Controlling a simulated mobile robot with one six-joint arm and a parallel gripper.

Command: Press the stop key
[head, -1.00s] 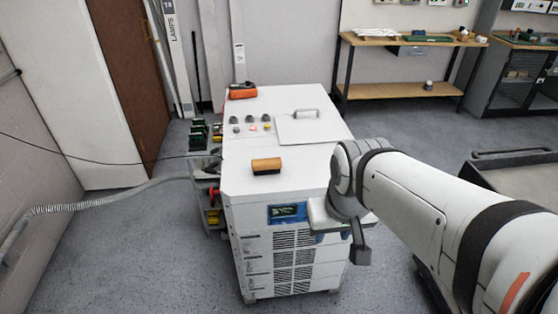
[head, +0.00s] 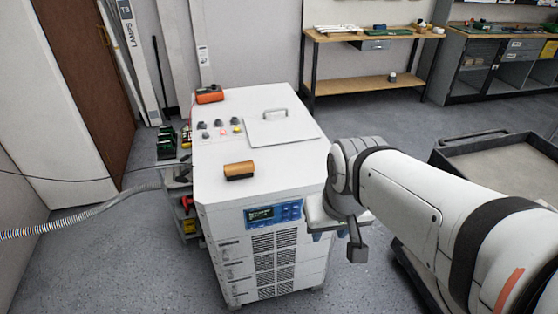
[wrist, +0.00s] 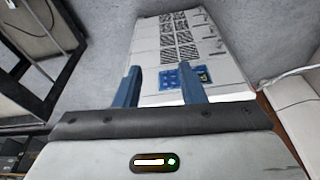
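A blue control panel (head: 273,213) with a dark display (head: 261,215) and a group of small keys (head: 291,210) is on the upper front of a white cabinet (head: 275,185). Which key is the stop key is too small to read. In the wrist view the panel (wrist: 170,80) shows between and beyond my two blue fingers, upside down, with the display partly behind the right finger. My gripper (wrist: 158,78) is open and empty, its fingers wide apart. In the head view my gripper (head: 328,233) is right of the panel, apart from it.
On the cabinet top are an orange-brown block (head: 239,171), several knobs (head: 220,126), a lid with a handle (head: 281,128) and an orange device (head: 209,94). A grey cart (head: 505,160) stands at right. A hose (head: 85,215) runs along the left floor. Floor before the cabinet looks clear.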

